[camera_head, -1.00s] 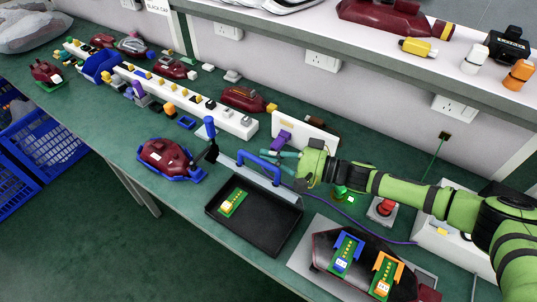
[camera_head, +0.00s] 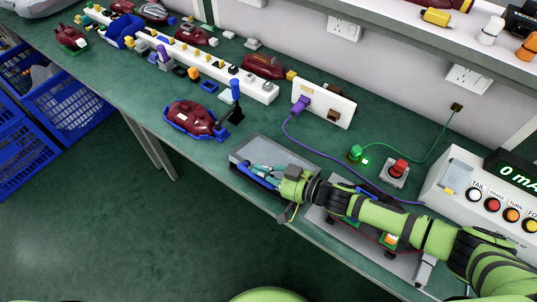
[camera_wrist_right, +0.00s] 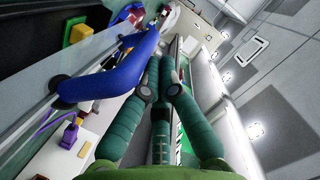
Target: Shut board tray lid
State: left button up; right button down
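The board tray's lid (camera_head: 268,150) is a grey see-through panel lying nearly flat over the tray. Its blue handle (camera_head: 249,177) runs along the front edge. The black tray is mostly hidden beneath the lid and my arm; I cannot tell if the lid's edge touches its rim. My right gripper (camera_head: 262,170) is over the lid beside the handle. In the right wrist view its teal fingers (camera_wrist_right: 158,78) are drawn together with nothing seen between them, and the blue handle (camera_wrist_right: 118,80) lies left of them, outside the fingers. My left gripper is not in view.
Behind are a white socket board (camera_head: 325,104) and a purple plug (camera_head: 300,106). A red button (camera_head: 397,168) and a meter box (camera_head: 482,195) are right. The bench's front edge is close.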

jog(key=f, duration=0.1)
jog(key=s+f+n, duration=0.1)
jog(key=a+f+b, duration=0.1)
jog(key=shift+s+f+h, duration=0.15)
jog(key=shift+s+h, duration=0.05)
jog(key=shift+h, duration=0.1)
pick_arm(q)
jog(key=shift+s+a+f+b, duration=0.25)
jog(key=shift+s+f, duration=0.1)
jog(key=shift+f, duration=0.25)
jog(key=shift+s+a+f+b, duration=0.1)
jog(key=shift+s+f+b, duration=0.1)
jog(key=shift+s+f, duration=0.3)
pick_arm(e)
jog(key=shift+s+a+f, duration=0.15)
jog(key=shift+f, duration=0.25)
jog(key=shift+s+a+f, duration=0.1)
jog(key=shift+f, duration=0.3)
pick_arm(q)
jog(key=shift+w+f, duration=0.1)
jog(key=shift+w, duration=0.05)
